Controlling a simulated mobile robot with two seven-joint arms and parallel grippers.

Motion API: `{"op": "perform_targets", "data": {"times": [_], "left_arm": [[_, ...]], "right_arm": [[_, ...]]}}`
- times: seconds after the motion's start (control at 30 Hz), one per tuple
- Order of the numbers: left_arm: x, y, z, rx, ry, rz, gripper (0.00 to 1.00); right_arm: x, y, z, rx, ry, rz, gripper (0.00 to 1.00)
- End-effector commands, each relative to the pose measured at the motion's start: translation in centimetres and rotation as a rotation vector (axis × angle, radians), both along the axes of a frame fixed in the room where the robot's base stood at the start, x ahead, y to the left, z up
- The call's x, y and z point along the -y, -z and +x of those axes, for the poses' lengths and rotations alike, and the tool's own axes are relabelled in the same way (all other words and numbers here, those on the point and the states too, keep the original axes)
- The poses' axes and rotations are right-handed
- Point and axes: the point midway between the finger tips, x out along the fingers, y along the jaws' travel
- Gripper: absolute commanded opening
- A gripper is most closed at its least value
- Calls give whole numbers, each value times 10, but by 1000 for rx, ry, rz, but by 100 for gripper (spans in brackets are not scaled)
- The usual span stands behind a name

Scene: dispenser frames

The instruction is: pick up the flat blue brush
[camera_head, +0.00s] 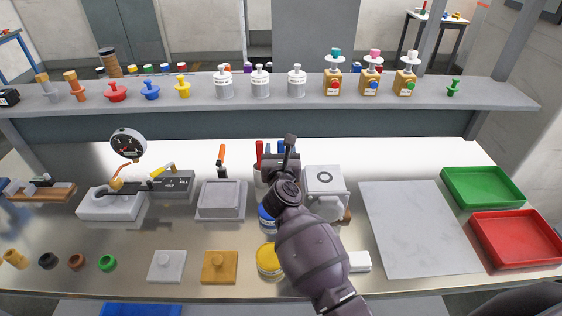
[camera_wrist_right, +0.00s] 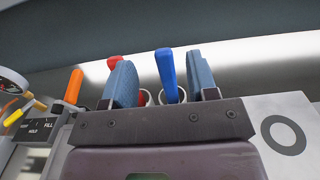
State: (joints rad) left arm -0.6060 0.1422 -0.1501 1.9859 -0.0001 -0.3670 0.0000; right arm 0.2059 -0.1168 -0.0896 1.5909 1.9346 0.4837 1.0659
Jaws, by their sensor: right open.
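The blue brush handle (camera_wrist_right: 168,75) stands upright between the two fingers of my right gripper (camera_wrist_right: 163,82) in the wrist view. Gaps show on both sides of it, and the fingers are open. The brush's lower end is hidden behind the gripper body. A red handle (camera_wrist_right: 114,62) shows behind the left finger, and pale cup rims show low between the fingers. In the head view my right gripper (camera_head: 280,158) is over the holder at the back of the bench, hiding most of it. A red handle (camera_head: 259,154) stands beside the gripper there. My left gripper is out of view.
A white box with a ring mark (camera_head: 325,180) stands close right of the gripper. A grey square container (camera_head: 221,200) and an orange-handled tool (camera_head: 221,155) are to the left. The raised shelf (camera_head: 215,101) runs behind. The grey mat (camera_head: 420,225) is clear.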

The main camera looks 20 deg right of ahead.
Motion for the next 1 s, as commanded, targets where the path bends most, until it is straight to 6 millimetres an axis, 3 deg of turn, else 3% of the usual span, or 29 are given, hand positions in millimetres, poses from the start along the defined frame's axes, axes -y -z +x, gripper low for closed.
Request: {"op": "perform_targets", "data": {"times": [0.3,0.67,1.0], "left_arm": [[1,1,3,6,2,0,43],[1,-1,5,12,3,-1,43],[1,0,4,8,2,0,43]], "right_arm": [[14,6,38,0,0,-3,53],[15,5,44,0,0,-1,52],[15,5,43,0,0,-1,0]]}}
